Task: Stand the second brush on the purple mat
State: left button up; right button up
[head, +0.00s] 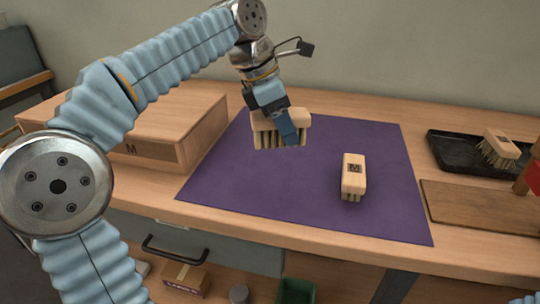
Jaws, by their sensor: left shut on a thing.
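The purple mat (290,192) lies flat on the wooden table. My left gripper (278,128) is shut on a wooden brush (298,122) with its bristles pointing down. The held brush shows over the back left part of the mat; whether its bristles touch the mat I cannot tell. Another wooden brush (353,172), marked M, stands bristles down on the right part of the mat, apart from the held one. A third brush (499,147) sits tilted on a black tray at the right. My right gripper is not in view.
A wooden box (140,140) marked M stands left of the mat. The black tray (446,152) and a brown board (475,207) lie right of it. A red object (530,178) shows at the right edge. The mat's front left part is clear.

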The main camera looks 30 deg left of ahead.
pick_arm(q)
jog(key=a+f, duration=0.4)
jog(key=f, duration=0.1)
jog(key=shift+w+b, duration=0.1)
jog(key=shift+b, duration=0.3)
jog(key=f, duration=0.1)
jog(key=a+f, duration=0.1)
jog(key=f, duration=0.1)
jog(key=shift+f+b, duration=0.2)
jog(key=shift+b, duration=0.15)
jog(key=shift+d+f, duration=0.1)
jog(key=shift+f, duration=0.15)
jog(key=shift+f, duration=0.15)
jog(key=o, duration=1.1)
jog(key=p+v, duration=0.2)
jog(key=v, duration=1)
